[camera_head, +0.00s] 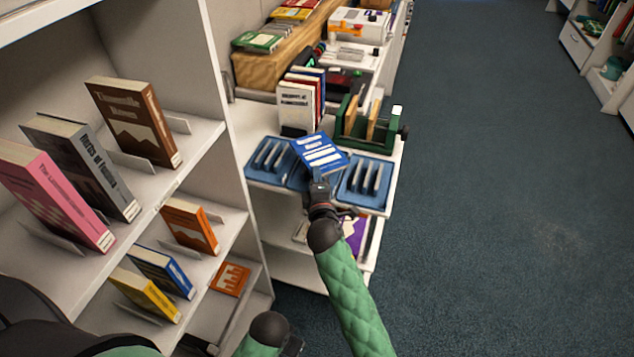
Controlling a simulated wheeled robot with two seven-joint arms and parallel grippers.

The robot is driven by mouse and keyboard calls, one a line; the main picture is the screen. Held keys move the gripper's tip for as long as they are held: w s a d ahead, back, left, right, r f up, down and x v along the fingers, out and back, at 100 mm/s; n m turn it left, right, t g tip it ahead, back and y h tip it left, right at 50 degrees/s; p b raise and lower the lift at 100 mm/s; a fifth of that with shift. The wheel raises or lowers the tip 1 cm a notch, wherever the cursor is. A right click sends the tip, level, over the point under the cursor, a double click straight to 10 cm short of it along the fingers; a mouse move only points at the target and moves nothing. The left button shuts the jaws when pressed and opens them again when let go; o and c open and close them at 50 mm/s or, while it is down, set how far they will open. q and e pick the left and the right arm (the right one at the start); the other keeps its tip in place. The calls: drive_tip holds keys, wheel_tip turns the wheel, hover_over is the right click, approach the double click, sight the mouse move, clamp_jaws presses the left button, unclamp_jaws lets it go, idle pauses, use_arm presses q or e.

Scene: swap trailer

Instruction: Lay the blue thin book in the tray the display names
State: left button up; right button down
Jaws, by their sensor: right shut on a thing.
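A thin blue book (321,153) with white lettering is held by my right gripper (319,184), which is shut on its near edge. The book is tilted over the middle blue tray (297,181) and hides most of it. The left blue tray (251,172) and the right blue tray (372,201) show slotted dividers and no book. All three stand in a row on the white cart top. My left gripper (291,346) is low at the bottom edge, dark and partly cut off; its jaws are unclear. I cannot make out a readable display.
A green rack (369,133) stands right behind the trays, beside upright books (299,100). A white machine (358,26) is farther back. A tall shelf (226,130) with several books on stands rises at left. Open carpet (490,200) lies to the right.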

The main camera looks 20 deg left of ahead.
wheel_tip(320, 180, down, 2)
drive_tip(key=shift+f, duration=0.4)
drive_tip(key=c, duration=1.8)
unclamp_jaws()
drive_tip(key=shift+o, duration=0.2)
use_arm(q)
drive_tip(key=shift+s+d+f, duration=0.1)
drive_tip(key=shift+f, duration=0.35)
